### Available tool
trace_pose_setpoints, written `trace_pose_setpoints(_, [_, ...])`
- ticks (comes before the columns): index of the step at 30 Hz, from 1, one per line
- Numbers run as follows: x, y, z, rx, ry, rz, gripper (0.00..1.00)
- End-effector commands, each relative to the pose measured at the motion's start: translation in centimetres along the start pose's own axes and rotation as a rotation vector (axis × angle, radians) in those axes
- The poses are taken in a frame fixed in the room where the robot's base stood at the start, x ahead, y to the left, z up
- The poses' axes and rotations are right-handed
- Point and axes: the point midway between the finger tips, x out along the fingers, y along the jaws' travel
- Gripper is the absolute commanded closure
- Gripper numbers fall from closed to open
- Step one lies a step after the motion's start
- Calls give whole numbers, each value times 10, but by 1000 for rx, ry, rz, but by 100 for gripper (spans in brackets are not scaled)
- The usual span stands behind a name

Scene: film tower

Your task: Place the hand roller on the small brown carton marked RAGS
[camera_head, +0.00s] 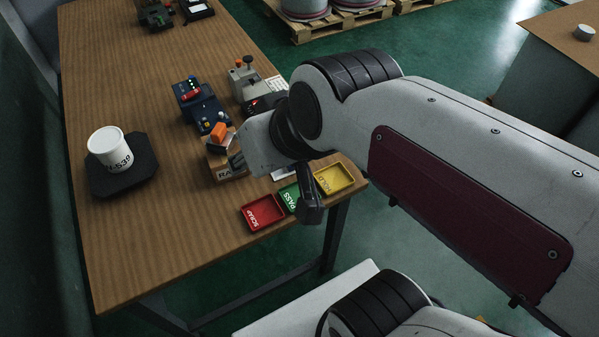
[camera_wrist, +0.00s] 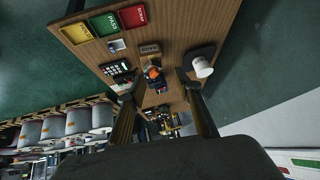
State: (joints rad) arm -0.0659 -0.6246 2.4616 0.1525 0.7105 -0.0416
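The small brown carton (camera_head: 226,174) stands on the table left of my wrist, its RAGS marking partly hidden by my arm. It also shows near the middle of the wrist view (camera_wrist: 150,48). An orange and dark item (camera_head: 218,131), which looks like the hand roller, appears on top of the carton. In the wrist view its orange part (camera_wrist: 152,72) shows between my fingers in the picture. My gripper (camera_wrist: 160,88) has its fingers wide apart with nothing held. In the head view a dark finger (camera_head: 310,196) hangs over the trays, right of the carton.
Red SCRAP (camera_head: 262,214), green PASS (camera_head: 288,194) and yellow (camera_head: 334,180) trays lie at the table's near edge. A white tub (camera_head: 109,148) stands on a black pad at left. Dark blue (camera_head: 198,105) and grey devices (camera_head: 243,80) stand behind the carton. The table's front left is clear.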

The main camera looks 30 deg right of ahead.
Motion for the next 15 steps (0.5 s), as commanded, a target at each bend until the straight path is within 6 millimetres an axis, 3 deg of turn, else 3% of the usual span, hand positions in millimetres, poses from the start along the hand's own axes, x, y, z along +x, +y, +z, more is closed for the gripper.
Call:
trace_pose_setpoints(3, [-14,21,27,-8,-44,64,66])
trace_pose_setpoints(7, [-23,36,47,-12,-82,113,66])
trace_pose_setpoints(15, [-28,44,57,-12,-102,140,66])
